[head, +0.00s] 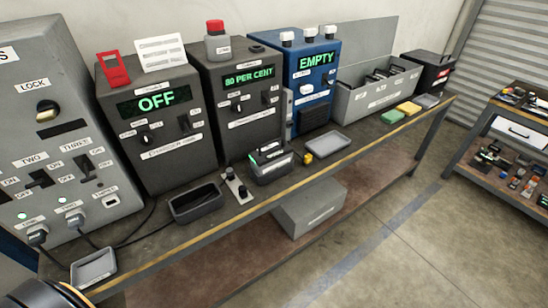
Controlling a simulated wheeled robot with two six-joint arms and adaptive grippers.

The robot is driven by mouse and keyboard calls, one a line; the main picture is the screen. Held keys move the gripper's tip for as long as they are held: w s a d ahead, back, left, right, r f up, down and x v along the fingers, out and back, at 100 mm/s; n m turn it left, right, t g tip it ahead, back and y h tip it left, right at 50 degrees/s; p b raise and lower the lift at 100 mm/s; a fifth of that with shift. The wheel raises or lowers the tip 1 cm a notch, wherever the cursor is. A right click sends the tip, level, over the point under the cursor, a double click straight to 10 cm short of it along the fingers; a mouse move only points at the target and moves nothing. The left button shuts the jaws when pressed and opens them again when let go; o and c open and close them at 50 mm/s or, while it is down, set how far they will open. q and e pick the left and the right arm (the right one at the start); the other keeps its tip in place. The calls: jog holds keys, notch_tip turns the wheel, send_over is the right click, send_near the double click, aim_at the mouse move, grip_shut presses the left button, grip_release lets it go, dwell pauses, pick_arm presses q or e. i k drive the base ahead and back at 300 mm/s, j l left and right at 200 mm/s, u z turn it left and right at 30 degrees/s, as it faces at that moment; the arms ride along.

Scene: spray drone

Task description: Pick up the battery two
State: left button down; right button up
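No label reading battery two is legible. A dark block with green marks (267,151), possibly a battery, sits in a small grey holder (272,170) on the bench, in front of the 80 PER CENT machine. Several dark, battery-like items (381,74) stand in a grey labelled crate (352,104) farther right; their markings are too small to read. Neither gripper shows; only a dark rounded part, apparently mine, appears at the bottom left corner.
The bench carries machines reading OFF (155,99), 80 PER CENT (249,79) and EMPTY (315,60). A black tray (196,205), grey trays and cables occupy its front. A grey box (311,210) stands on the lower shelf. The floor (420,235) right of the bench is clear.

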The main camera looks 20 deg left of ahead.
aim_at(269, 156)
jog(key=i+l+u, duration=0.1)
jog(key=u, duration=0.3)
jog(key=i+l+u, duration=0.1)
jog(key=u, duration=0.3)
